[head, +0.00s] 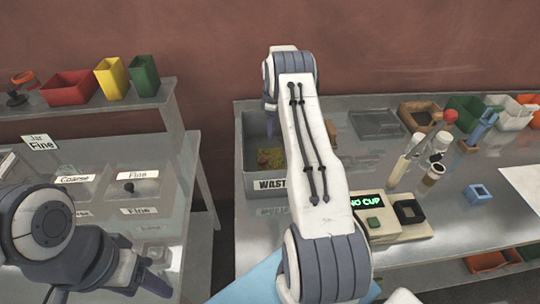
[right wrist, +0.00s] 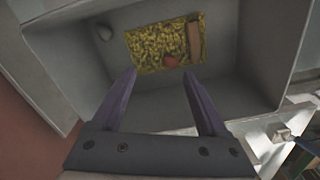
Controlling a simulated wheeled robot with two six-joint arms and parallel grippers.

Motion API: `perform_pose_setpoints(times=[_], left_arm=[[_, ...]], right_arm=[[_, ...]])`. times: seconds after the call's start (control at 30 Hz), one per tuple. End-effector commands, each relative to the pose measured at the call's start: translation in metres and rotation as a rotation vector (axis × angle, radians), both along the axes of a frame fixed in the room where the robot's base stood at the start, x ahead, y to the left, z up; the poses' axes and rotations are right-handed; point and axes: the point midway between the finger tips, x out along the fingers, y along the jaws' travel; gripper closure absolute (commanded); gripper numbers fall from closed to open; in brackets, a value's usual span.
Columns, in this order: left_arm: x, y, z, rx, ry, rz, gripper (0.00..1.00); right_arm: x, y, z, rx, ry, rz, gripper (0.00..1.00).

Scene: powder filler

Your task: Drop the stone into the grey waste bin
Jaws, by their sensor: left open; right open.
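The grey waste bin (head: 262,184), labelled WASTE, stands at the left end of the metal table, partly hidden behind my right arm. Its inside wall also shows in the right wrist view (right wrist: 75,70).
The bin also holds a yellow patch (right wrist: 160,45), a reddish lump (right wrist: 171,62) and a brown piece (right wrist: 194,40). A device reading NO CUP (head: 385,222) stands right of my right arm. Compartments labelled Fine and Coarse (head: 75,180) are on the left table. Coloured bins (head: 70,88) line the shelf.

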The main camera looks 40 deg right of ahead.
Motion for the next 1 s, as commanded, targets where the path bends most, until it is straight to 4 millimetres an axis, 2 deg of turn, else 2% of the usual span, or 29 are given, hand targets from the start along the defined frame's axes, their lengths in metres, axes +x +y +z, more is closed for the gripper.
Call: perform_pose_setpoints(times=[0.17, 0.3, 0.5, 0.6, 0.73, 1.0], left_arm=[[0.000, 0.000, -0.016, 0.000, 0.000, -0.001, 0.35], [0.000, 0.000, -0.030, 0.000, 0.000, -0.002, 0.35], [0.000, 0.000, -0.040, 0.000, 0.000, 0.000, 0.35], [0.000, 0.000, -0.042, 0.000, 0.000, 0.000, 0.35], [0.000, 0.000, -0.043, 0.000, 0.000, 0.001, 0.35], [0.000, 0.000, -0.042, 0.000, 0.000, 0.001, 0.35]], right_arm=[[0.001, -0.001, 0.019, -0.003, -0.005, 0.000, 0.24], [0.001, -0.001, 0.048, -0.004, -0.007, 0.000, 0.24], [0.001, -0.001, 0.084, -0.003, -0.005, 0.000, 0.24], [0.001, -0.001, 0.096, -0.002, -0.003, 0.000, 0.24], [0.000, 0.000, 0.102, -0.001, -0.001, 0.000, 0.24], [0.000, 0.000, 0.103, -0.001, -0.001, 0.000, 0.24]])
